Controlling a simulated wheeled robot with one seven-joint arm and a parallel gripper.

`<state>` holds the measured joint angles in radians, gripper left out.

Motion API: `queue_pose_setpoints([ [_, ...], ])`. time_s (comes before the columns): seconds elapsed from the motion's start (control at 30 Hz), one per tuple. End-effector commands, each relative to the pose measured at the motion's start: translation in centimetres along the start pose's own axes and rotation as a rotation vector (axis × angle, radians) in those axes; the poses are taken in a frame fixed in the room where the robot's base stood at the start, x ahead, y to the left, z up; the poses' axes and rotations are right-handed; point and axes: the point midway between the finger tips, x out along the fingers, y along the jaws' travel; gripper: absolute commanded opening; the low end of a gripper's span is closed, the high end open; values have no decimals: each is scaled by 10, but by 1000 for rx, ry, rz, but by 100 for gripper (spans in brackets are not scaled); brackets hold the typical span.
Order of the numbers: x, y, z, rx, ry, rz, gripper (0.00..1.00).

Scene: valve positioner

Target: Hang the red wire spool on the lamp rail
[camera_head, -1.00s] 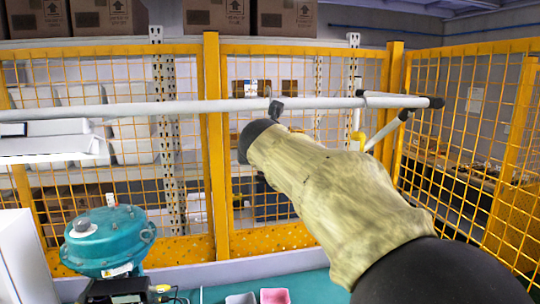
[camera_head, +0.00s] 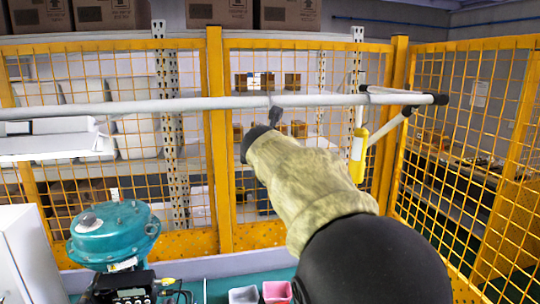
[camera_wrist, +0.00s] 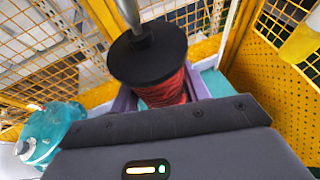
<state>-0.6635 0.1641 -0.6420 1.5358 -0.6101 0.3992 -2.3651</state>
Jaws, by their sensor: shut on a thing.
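The red wire spool (camera_wrist: 168,95) shows in the wrist view, with a wide black flange (camera_wrist: 150,62) on its far end. My gripper (camera_wrist: 160,90) is shut on it, with a purplish finger on either side of the red windings. The lamp rail (camera_head: 190,105) is a pale horizontal bar across the head view. A small dark piece (camera_head: 275,115) shows at the rail just above the end of my arm. In the wrist view a grey bar and dark knob (camera_wrist: 140,38) meet or overlap the flange; I cannot tell whether they touch. My arm hides the spool in the head view.
A white lamp (camera_head: 50,140) is at the rail's left, and a yellow tag (camera_head: 358,150) hangs near its right end. Yellow mesh fencing (camera_head: 215,150) stands behind. A teal valve unit (camera_head: 112,232), a grey bin (camera_head: 243,295) and a pink bin (camera_head: 277,291) are below.

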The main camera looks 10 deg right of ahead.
Motion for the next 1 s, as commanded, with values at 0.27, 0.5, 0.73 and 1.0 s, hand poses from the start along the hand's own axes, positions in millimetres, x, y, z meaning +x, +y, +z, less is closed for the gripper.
queue_pose_setpoints([
  [0.27, 0, 0, -1, 0, -1, 0, 10],
  [0.5, 1, -3, -1, 2, -1, -4, 72],
  [0.73, 2, -3, -2, 1, 1, -5, 72],
  [1.0, -15, -1, -4, 3, -1, 1, 72],
])
